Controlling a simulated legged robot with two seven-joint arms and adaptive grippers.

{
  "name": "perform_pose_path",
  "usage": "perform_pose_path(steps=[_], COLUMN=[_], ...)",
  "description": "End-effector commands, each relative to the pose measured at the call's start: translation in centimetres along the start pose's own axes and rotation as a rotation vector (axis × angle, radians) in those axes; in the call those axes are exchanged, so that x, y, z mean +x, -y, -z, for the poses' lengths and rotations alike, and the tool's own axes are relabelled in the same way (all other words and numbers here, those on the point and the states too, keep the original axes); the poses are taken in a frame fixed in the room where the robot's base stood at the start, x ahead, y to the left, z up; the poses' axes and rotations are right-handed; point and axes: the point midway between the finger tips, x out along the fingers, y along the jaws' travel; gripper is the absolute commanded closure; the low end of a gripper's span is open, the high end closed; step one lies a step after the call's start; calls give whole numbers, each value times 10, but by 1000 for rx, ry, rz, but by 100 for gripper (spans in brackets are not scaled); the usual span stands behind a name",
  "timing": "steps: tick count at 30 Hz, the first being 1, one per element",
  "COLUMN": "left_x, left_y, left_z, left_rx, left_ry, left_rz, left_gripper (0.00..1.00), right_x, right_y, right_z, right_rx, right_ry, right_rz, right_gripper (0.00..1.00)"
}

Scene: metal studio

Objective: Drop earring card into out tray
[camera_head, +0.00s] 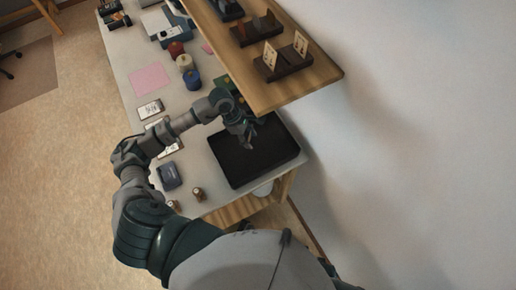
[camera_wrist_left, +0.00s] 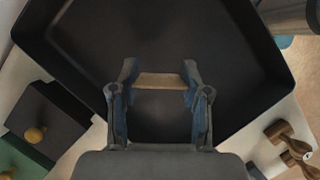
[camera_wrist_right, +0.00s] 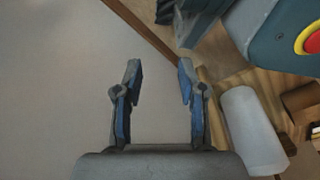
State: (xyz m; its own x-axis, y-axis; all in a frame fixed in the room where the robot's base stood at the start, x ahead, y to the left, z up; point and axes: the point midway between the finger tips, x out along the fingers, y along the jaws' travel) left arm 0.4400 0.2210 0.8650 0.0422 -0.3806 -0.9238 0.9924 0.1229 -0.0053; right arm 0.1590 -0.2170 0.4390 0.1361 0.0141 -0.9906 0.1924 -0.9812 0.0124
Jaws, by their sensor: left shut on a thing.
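The out tray (camera_head: 238,176) is a black shallow tray at the near right end of the bench, and it fills much of the left wrist view (camera_wrist_left: 232,40). My left gripper (camera_head: 248,143) is above the tray. In the left wrist view it is shut on the earring card (camera_wrist_left: 162,80), which shows as a narrow tan strip between the fingertips, over the tray floor. In the head view the card cannot be made out. My right gripper (camera_wrist_right: 158,80) is open and empty, away from the bench; it does not show in the head view.
A wooden shelf (camera_head: 318,84) overhangs the bench beside my left arm. Two cards (camera_head: 270,55) (camera_head: 300,43) stand in dark holders on it. Spools (camera_head: 193,79), a pink sheet (camera_head: 150,78), a dark blue item (camera_head: 170,176) and small wooden-handled pieces (camera_head: 198,194) are on the bench.

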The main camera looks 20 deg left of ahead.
Motion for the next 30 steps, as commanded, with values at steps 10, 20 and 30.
perform_pose_path(steps=[10, 20, 30], left_x=[7, 7, -3], left_y=[0, 0, -1], left_z=[4, 4, 4], left_rx=[0, 0, 1], left_ry=[0, 0, -1], left_rz=[-1, -1, -3], left_gripper=[65, 24, 24], right_x=[-7, -7, -7], right_y=[0, 0, 0], right_z=[8, 9, 9], right_rx=[2, 1, 1], right_ry=[-3, -2, -5], right_rz=[-1, -1, 0], right_gripper=[60, 60, 60])
